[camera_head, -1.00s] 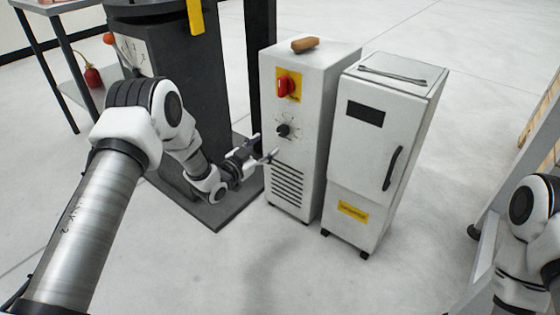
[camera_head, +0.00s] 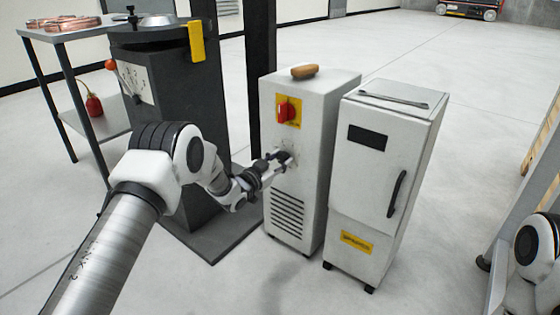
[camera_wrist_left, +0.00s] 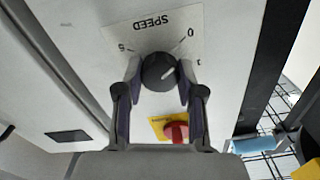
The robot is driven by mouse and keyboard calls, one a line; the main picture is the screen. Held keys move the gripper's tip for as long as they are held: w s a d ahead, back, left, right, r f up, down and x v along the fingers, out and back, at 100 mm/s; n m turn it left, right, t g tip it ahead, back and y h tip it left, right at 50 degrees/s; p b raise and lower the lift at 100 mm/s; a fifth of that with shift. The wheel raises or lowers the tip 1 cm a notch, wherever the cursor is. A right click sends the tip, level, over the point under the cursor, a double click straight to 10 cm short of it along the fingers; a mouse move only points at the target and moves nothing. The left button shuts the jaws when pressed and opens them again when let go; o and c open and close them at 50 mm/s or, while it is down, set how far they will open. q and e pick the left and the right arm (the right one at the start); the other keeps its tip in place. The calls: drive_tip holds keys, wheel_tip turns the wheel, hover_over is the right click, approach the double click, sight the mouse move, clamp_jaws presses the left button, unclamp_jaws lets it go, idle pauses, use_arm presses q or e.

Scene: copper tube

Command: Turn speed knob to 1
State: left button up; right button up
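The black speed knob (camera_wrist_left: 158,72) is on the front of the grey control cabinet (camera_head: 312,190). In the left wrist view the SPEED label (camera_wrist_left: 153,22) is upside down, with a 5 on the left and a 0 and part of another mark on the right. The knob's white pointer line slants right and slightly up, on the side of the 0. My left gripper (camera_wrist_left: 159,70) has one finger on each side of the knob, seemingly touching it. In the head view the gripper (camera_head: 286,158) hides most of the knob. My right gripper is out of view.
A red switch on a yellow plate (camera_head: 297,108) is above the knob. A brown block (camera_head: 304,71) lies on the cabinet's top. A white cabinet (camera_head: 372,215) stands close on the right, and a dark machine (camera_head: 170,85) stands on the left. The front floor is open.

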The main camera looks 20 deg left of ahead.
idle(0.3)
use_arm(q)
drive_tip(key=m+p, duration=0.3)
drive_tip(key=shift+r+m, duration=0.15)
drive_tip(key=shift+m, duration=0.25)
drive_tip(key=m+p, duration=0.2)
drive_tip(key=m, duration=0.2)
drive_tip(key=shift+m+p, duration=0.4)
drive_tip(key=shift+m, duration=0.6)
drive_tip(key=shift+f, duration=0.2)
drive_tip(key=o, duration=1.1)
drive_tip(key=shift+o, duration=0.2)
